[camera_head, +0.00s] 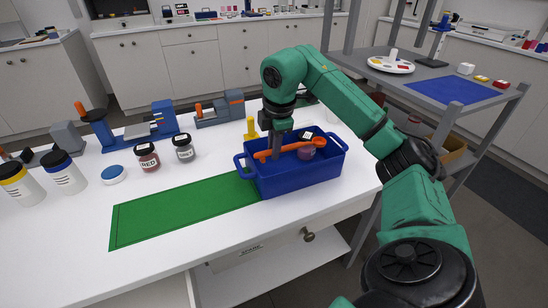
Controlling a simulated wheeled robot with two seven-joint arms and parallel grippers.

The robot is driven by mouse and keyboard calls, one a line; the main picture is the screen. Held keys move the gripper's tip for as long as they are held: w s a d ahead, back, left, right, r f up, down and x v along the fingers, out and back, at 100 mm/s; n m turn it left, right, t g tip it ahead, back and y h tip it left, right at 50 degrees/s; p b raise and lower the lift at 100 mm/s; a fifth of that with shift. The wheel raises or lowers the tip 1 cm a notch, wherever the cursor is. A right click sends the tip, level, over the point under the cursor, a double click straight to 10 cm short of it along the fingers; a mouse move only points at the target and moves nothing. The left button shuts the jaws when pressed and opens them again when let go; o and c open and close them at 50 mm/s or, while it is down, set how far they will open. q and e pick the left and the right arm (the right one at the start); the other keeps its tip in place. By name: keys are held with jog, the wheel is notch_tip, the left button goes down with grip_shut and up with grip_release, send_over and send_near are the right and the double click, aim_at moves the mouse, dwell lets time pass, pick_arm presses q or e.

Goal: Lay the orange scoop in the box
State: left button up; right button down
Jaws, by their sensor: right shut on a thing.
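The orange scoop (292,147) lies roughly level across the opening of the blue box (292,180). My right gripper (276,150) points straight down over the box and is shut on the scoop. Part of the scoop is hidden behind the fingers. I cannot tell whether the scoop touches anything inside the box. A small purplish-red jar (307,153) and a small white item (307,135) also show in the box. My left gripper is out of view.
A green mat (180,212) lies left of the box, clear. Behind it stand a red-labelled jar (146,158), a grey jar (184,149) and a blue lid (113,174). A yellow item (251,128) stands close behind the box. A grey shelf unit (480,105) stands to the right.

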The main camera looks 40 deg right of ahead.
jog(key=shift+f, duration=0.75)
